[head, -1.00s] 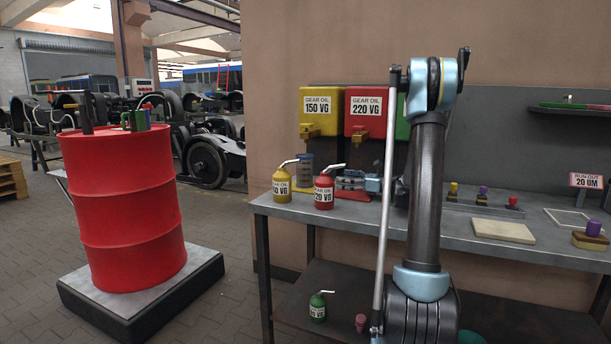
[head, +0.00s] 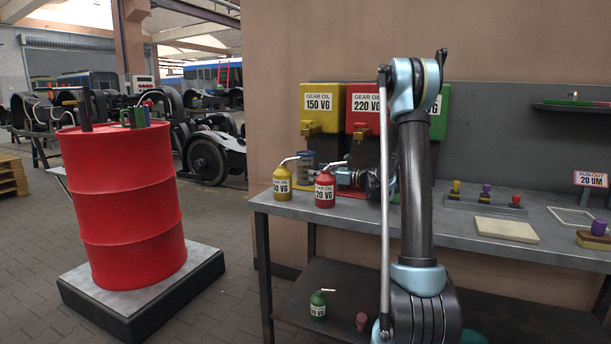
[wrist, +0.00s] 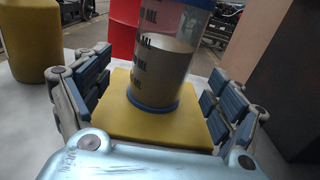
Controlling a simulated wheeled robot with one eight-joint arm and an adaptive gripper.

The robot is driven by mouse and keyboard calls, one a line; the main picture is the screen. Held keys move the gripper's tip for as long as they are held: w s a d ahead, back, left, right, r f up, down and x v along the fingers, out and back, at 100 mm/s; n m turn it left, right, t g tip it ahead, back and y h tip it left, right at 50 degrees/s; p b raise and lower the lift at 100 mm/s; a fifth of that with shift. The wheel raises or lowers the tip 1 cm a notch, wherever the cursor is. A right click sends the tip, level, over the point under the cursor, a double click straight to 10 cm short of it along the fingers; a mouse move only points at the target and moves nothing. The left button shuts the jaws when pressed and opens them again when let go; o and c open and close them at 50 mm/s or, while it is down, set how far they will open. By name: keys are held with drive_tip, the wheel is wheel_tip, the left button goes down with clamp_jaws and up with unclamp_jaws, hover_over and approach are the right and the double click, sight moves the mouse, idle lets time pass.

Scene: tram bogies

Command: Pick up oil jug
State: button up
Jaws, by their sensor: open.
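Three oil jugs show in the head view. A yellow one labelled 150 VG (head: 282,184) and a red one labelled 220 VG (head: 325,192) stand on the bench near its left end. A small green jug (head: 318,306) stands on the lower shelf. My gripper (head: 343,177) is behind the red jug, partly hidden by it. In the wrist view my open fingers (wrist: 155,100) flank a clear measuring cylinder (wrist: 168,60) with blue rims, on a yellow base (wrist: 145,122). I cannot tell how near it is. A yellow rounded body (wrist: 28,45), apparently the yellow jug, lies left of the fingers.
Yellow (head: 321,105), red (head: 363,110) and green (head: 439,112) oil dispensers hang behind the bench (head: 470,228). Small stamps (head: 485,195) and a beige pad (head: 506,230) lie right of my arm. A red drum (head: 120,205) stands at left; the floor between is clear.

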sight(306, 170)
drive_tip(key=shift+x, duration=2.7)
drive_tip(key=shift+w+d+f, duration=0.1)
drive_tip(key=shift+w, duration=0.05)
drive_tip(key=c, duration=1.3)
drive_tip(key=shift+c, duration=0.2)
